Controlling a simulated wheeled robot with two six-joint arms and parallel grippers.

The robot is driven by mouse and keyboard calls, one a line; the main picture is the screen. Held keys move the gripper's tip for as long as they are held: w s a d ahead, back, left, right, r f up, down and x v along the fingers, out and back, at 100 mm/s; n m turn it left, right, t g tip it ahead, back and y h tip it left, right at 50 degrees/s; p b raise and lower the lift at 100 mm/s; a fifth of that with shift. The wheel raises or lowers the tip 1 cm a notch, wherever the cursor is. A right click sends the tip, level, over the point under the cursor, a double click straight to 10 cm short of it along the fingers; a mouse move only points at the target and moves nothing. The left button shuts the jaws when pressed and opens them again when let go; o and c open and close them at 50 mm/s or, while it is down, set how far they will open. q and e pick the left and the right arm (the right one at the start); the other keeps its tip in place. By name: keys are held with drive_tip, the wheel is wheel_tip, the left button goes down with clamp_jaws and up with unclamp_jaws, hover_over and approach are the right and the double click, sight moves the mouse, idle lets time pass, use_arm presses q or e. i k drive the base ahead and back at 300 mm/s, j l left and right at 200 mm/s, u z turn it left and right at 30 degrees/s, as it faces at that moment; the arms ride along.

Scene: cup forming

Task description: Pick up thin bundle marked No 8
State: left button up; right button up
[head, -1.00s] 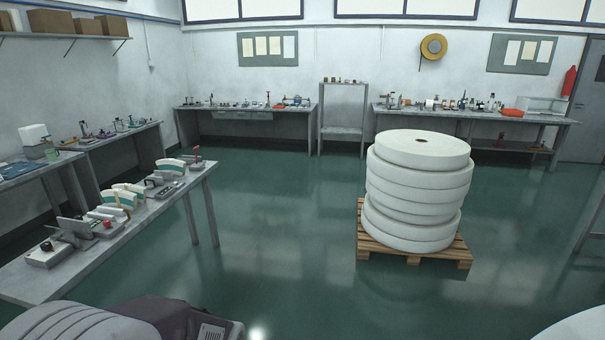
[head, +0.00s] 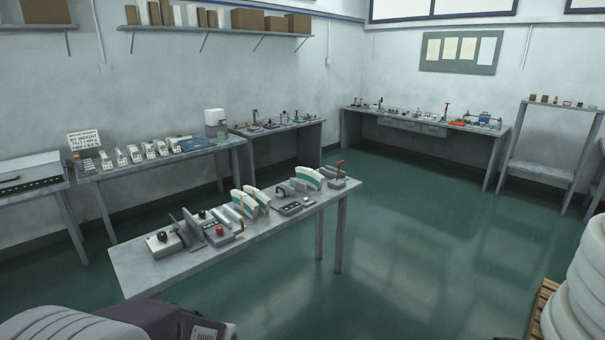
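I cannot pick out the bundle marked No 8, as the labels are too small to read. Several small white pieces with dark marks, possibly bundles, stand in a row (head: 149,150) on the back left bench (head: 92,187). White curved stacks with a green band stand on the nearer bench (head: 150,273); one is at its far end (head: 309,178) and two (head: 250,199) stand near its middle. Neither of my grippers is in view.
A white sign (head: 84,140) with writing stands behind the row. Stacked white rolls (head: 580,290) on a pallet (head: 541,306) stand at the right edge.

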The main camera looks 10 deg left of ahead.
sight(263, 202)
drive_tip(key=i+j+u, duration=0.2)
drive_tip(key=i+u, duration=0.25)
drive_tip(key=i, duration=0.35)
drive_tip(key=i+l+u, duration=0.1)
drive_tip(key=i+u, duration=0.35)
drive_tip(key=i, duration=0.4)
drive_tip(key=i+z, duration=0.2)
drive_tip(key=k, duration=0.1)
